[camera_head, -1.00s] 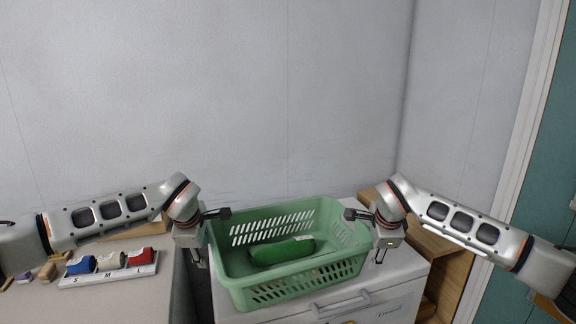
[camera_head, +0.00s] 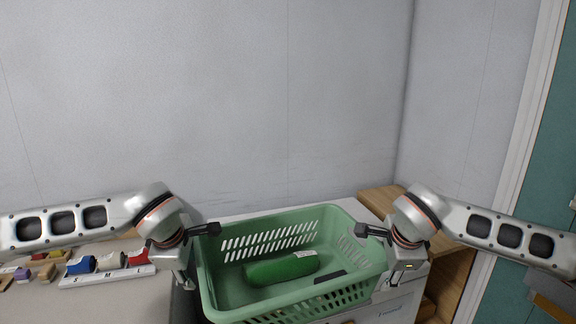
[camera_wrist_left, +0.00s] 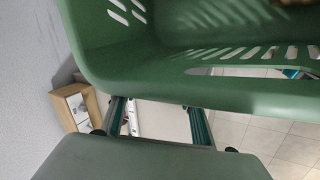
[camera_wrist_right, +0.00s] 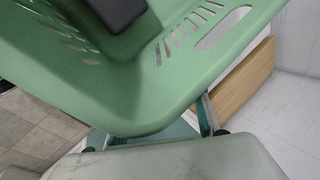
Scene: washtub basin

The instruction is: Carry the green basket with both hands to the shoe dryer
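The green basket (camera_head: 225,296), with slotted walls, is in the middle of the head view, above a white cabinet. A green rolled item (camera_head: 280,268) with a pale label and a dark flat piece (camera_head: 330,277) lie inside it. My left gripper (camera_head: 196,252) is at its left end and my right gripper (camera_head: 384,250) at its right end. Both seem shut on its end walls; the fingertips are hidden behind the rim. The basket also fills the left wrist view (camera_wrist_left: 150,72) and the right wrist view (camera_wrist_right: 150,95). I cannot identify a shoe dryer.
A white cabinet (camera_head: 408,283) stands under the basket, with wooden shelving (camera_head: 448,268) to its right. A grey wall is behind. Tiled floor (camera_wrist_left: 275,140) shows in the left wrist view.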

